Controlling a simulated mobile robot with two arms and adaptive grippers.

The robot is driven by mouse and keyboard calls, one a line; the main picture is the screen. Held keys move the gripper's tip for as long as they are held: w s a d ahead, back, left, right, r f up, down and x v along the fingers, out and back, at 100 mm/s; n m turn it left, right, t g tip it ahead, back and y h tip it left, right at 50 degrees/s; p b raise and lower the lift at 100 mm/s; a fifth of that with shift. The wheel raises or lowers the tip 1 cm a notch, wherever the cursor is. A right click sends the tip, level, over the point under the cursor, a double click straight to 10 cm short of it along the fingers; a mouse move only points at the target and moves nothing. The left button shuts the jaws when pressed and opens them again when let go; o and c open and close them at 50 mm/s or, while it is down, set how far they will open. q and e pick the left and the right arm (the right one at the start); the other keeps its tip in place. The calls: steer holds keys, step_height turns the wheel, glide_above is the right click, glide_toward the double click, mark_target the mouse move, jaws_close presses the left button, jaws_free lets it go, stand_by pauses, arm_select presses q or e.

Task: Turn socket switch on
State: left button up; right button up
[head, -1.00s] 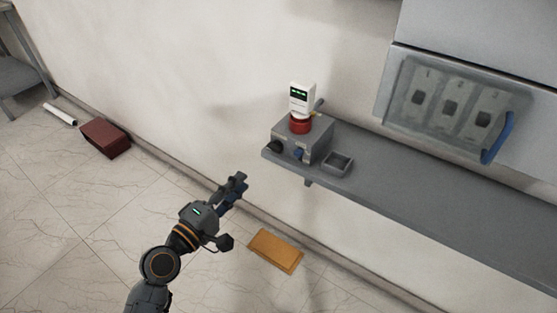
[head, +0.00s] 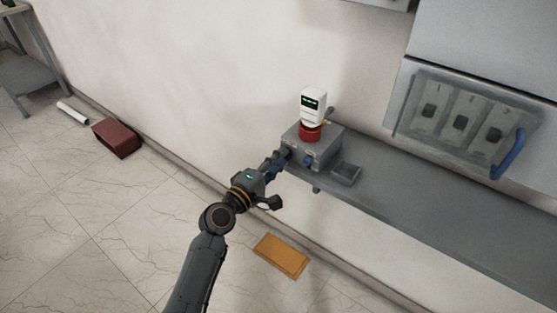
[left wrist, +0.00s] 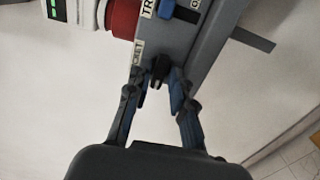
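A grey box (head: 325,143) stands on the wall shelf, with a red round base and a white device with a green display on top. A blue knob (head: 308,161) is on its front. In the left wrist view, a black switch (left wrist: 158,73) sits beside a partly hidden label ending in "KET". My left gripper (head: 278,160) is at the left end of the box front. In the left wrist view my left gripper (left wrist: 157,88) is open, its fingers on either side of the black switch, with gaps visible. My right gripper is not in view.
A panel with several switches and a blue handle (head: 508,155) is on the wall. A yellow-brown slab (head: 281,256) and a dark red box (head: 117,138) lie on the floor.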

arm_select(q)
steer(key=shift+c, duration=0.2)
jaws_close()
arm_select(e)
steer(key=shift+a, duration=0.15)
